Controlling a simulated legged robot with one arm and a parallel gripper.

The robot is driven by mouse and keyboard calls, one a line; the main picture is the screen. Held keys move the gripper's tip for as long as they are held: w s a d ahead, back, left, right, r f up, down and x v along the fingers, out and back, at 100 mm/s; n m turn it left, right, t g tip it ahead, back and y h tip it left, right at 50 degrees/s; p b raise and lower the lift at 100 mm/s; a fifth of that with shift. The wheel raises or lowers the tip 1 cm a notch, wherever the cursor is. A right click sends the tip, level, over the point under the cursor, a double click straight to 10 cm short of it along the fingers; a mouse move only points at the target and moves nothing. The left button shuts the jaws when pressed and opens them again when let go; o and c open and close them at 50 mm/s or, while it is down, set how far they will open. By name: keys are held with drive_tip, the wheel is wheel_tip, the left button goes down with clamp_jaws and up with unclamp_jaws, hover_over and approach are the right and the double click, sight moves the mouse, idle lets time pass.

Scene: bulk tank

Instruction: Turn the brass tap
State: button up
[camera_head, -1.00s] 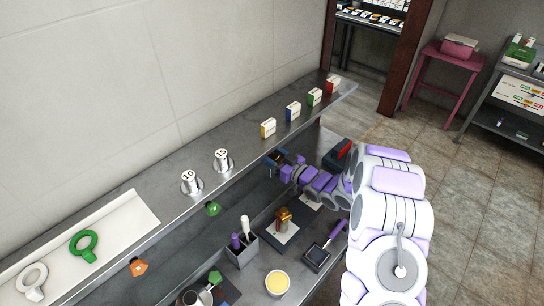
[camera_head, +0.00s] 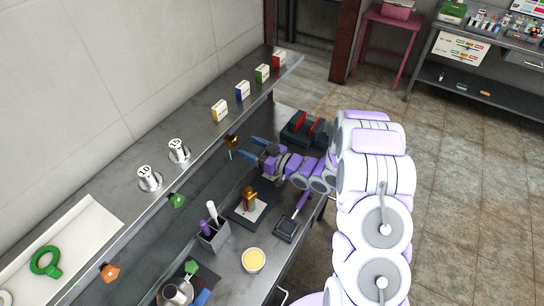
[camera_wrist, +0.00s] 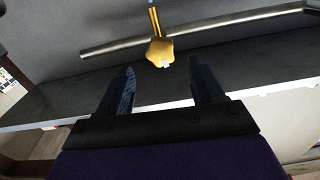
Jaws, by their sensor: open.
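The brass tap (camera_head: 232,142) has a gold star-shaped knob and sits under the front edge of the upper shelf. In the wrist view its knob (camera_wrist: 159,52) and stem lie just beyond my fingertips, between them in the picture. My gripper (camera_head: 249,147) is open and empty, with its two blue fingers pointing at the tap from the right. The fingers (camera_wrist: 162,66) also show in the wrist view, on either side of the knob's line. A gap seems to remain between fingertips and knob; contact is not seen.
A green tap (camera_head: 176,200) and an orange tap (camera_head: 108,271) sit along the same shelf edge. Below are a brass-coloured object (camera_head: 249,199) on a white sheet, a grey holder (camera_head: 214,236) and a yellow-filled bowl (camera_head: 253,260). A metal bar (camera_wrist: 215,29) runs behind the knob.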

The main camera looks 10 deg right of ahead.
drive_tip(key=v, duration=0.8)
drive_tip(key=shift+f, duration=0.1)
drive_tip(key=w+d+r+m+h, duration=0.15)
drive_tip(key=w+d+h, duration=0.25)
drive_tip(key=d+h, duration=0.6)
drive_tip(key=s+d+r+m+g+h+b, duration=0.1)
drive_tip(key=s+d+r+m+g+h, duration=0.25)
drive_tip(key=s+d+r+h, duration=0.45)
drive_tip(key=s+a+r+m+g+y, duration=0.1)
drive_tip(key=s+a+g, duration=0.2)
drive_tip(key=s, duration=0.9)
drive_tip(key=s+a+r+m+g+y+b, duration=0.1)
drive_tip(key=s+a, duration=0.4)
drive_tip(key=s, duration=0.7)
drive_tip(key=s+a+r+m+g+y, duration=0.1)
drive_tip(key=s+a+g, duration=0.3)
drive_tip(key=s, duration=0.8)
drive_tip(key=shift+m+g+y, duration=0.4)
drive_tip(key=shift+m+g, duration=0.25)
drive_tip(key=shift+m, duration=0.25)
